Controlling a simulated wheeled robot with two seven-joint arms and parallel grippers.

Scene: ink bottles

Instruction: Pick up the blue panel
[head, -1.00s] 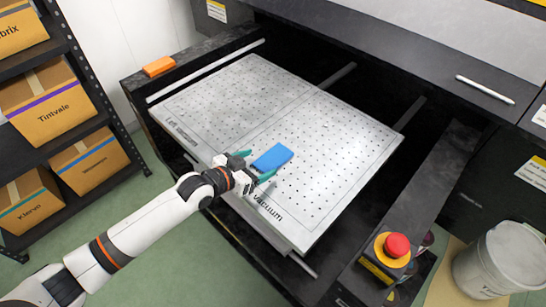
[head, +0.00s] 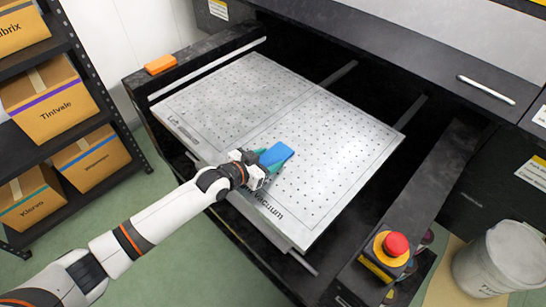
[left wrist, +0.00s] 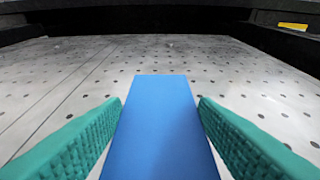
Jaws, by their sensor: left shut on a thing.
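The blue panel (head: 277,153) is a small flat rectangle at the near side of the perforated metal bed (head: 330,150). My left gripper (head: 269,161) reaches in from the left and is shut on the blue panel, with a green finger along each long side. In the left wrist view the blue panel (left wrist: 160,120) extends forward between the two green fingers (left wrist: 160,105). I cannot tell whether the panel touches the bed or is slightly above it. My right gripper is not in view.
An orange block (head: 160,64) lies on the frame's far left corner. A red emergency button (head: 396,244) stands at the front right, with a white bucket (head: 508,262) beyond it. Shelves with cartons (head: 56,100) stand at left. Most of the bed is clear.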

